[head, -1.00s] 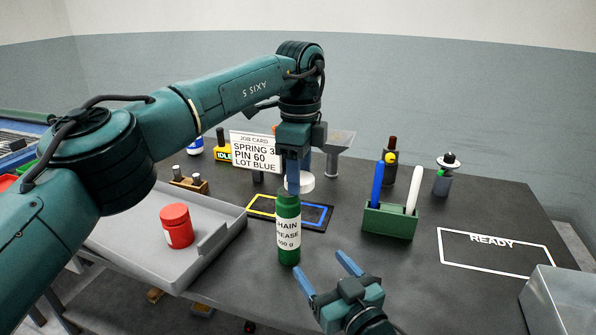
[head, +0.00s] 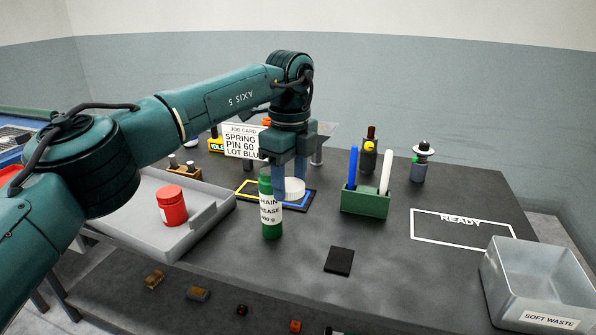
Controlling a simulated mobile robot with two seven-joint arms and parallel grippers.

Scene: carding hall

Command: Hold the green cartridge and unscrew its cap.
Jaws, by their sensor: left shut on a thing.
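The green cartridge (head: 271,215), with a white grease label, stands upright on the dark table, left of centre, and no gripper is seen holding its body. Its top shows green, with no white cap on it. My left gripper (head: 289,178) points down just behind and right of the cartridge's top. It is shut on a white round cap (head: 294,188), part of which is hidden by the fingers. My right gripper is out of view.
A grey tray (head: 150,230) with a red jar (head: 172,206) is at left. A green pen holder (head: 365,203) stands right of the cartridge. A black pad (head: 339,261) lies in front. The READY outline (head: 462,243) is empty; a soft waste bin (head: 540,300) is at right.

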